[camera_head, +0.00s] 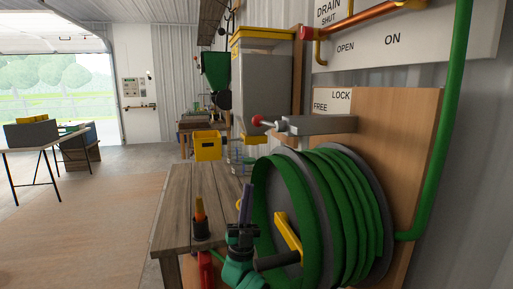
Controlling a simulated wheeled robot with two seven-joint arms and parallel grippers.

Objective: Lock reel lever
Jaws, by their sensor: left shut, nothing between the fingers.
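The reel lever (274,124) is a grey metal arm with a red knob (257,120) at its left end. It comes out of a grey bracket (318,124) above the hose reel. A white label (333,101) behind it reads FREE at lower left and LOCK at upper right. The knob lies left of the word FREE. The reel (345,215) carries coiled green hose. My left gripper (246,190) points up in front of the reel's left side, below the knob and apart from it. It looks shut and empty. My right gripper does not show.
The reel's yellow crank (288,236) with a dark handle sits close right of my left gripper. Pipes (365,18) run above. The floor at left is open.

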